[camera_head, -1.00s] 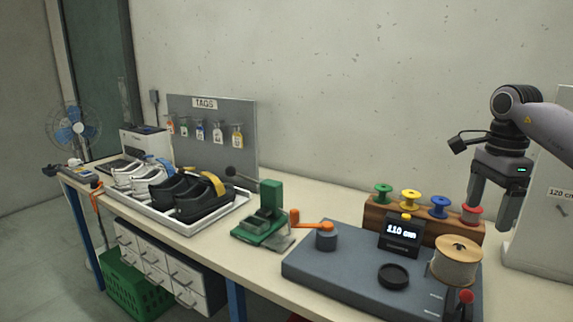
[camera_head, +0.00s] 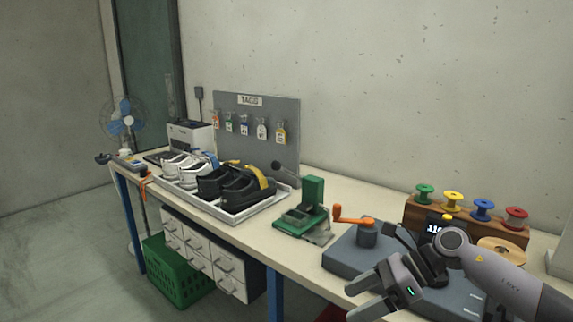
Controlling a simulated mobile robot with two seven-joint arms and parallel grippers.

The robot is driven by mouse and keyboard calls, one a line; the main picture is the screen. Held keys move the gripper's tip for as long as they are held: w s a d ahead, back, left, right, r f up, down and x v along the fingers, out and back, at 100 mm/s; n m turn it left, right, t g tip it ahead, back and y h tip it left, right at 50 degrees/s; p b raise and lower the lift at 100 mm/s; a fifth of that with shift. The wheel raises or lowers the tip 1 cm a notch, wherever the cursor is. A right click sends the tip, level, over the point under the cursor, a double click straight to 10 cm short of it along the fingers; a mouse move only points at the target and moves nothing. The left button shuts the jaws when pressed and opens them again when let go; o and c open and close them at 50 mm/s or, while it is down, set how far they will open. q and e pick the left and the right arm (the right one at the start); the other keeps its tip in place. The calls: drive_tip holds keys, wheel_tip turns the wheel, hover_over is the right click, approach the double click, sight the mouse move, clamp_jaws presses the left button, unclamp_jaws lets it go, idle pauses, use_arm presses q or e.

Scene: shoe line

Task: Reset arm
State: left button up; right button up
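My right gripper (camera_head: 352,300) is in the lower right of the head view, its arm coming in from the right edge. It points left and down, in front of the workbench (camera_head: 340,197) and the dark grey winding base (camera_head: 345,258). Its two fingers are apart with nothing visible between them. The arm and wrist hide much of the base, part of its display (camera_head: 432,228) and part of the cord spool (camera_head: 503,246). My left gripper is not in view.
Farther left, a white tray (camera_head: 232,217) holds white and black shoes. Coloured spools (camera_head: 482,208) sit in a wooden rack behind. A green crate (camera_head: 178,277) and drawers (camera_head: 197,250) are below the bench.

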drive_tip(key=s+a+f+m+t+y, duration=0.1)
drive_tip(key=s+a+m+t+y, duration=0.5)
drive_tip(key=a+m, duration=0.5)
drive_tip(key=s+d+f+n+t+h, duration=0.2)
drive_tip(key=s+d+f+n+h, duration=0.5)
drive_tip(key=f+n, duration=0.4)
drive_tip(key=s+d+f+n+t+h, duration=0.2)
drive_tip(key=s+d+f+n+h, duration=0.5)
drive_tip(key=n, duration=1.6)
drive_tip(key=s+d+f, duration=0.3)
drive_tip(key=f, duration=0.1)
drive_tip(key=shift+s+f+h, duration=0.15)
drive_tip(key=shift+s+h, duration=0.05)
drive_tip(key=shift+h, duration=0.2)
drive_tip(key=shift+a+n, duration=0.1)
drive_tip(key=shift+n, duration=0.2)
